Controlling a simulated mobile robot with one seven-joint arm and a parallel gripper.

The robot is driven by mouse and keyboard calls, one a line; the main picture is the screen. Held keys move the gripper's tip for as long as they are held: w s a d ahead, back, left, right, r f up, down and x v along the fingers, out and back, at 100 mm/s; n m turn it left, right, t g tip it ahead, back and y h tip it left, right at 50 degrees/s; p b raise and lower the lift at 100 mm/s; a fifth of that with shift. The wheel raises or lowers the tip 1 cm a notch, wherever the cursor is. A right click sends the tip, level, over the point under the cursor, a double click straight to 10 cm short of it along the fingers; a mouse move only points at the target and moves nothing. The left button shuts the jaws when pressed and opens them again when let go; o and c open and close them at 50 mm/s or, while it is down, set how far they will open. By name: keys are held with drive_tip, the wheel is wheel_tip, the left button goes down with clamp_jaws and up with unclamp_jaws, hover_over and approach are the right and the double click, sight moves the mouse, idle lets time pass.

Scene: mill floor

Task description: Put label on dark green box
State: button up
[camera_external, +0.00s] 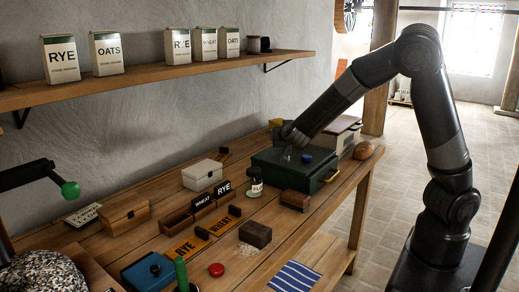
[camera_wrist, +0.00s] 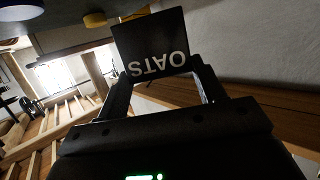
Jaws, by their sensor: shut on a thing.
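The dark green box (camera_external: 274,171) stands toward the far end of the bench, with a blue knob (camera_external: 306,158) on its lid and a brass-coloured handle at its right side. My gripper (camera_external: 287,153) is over the left part of its lid in the external view. In the wrist view my gripper (camera_wrist: 160,82) is shut on a black label (camera_wrist: 152,43) with white letters reading OATS, upside down in that picture. The label cannot be made out in the external view, and I cannot tell whether it touches the lid.
A small jar (camera_external: 255,188) and a brown block (camera_external: 295,200) stand close in front of the green box. A cream box (camera_external: 202,174), WHEAT and RYE labels in wooden holders (camera_external: 203,208), and a blue box (camera_external: 149,272) are nearer. A shelf (camera_external: 150,84) runs along the wall.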

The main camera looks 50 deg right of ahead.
sight(283, 142)
drive_tip(key=shift+f, duration=1.9)
drive_tip(key=shift+f, duration=0.1)
drive_tip(key=o, duration=1)
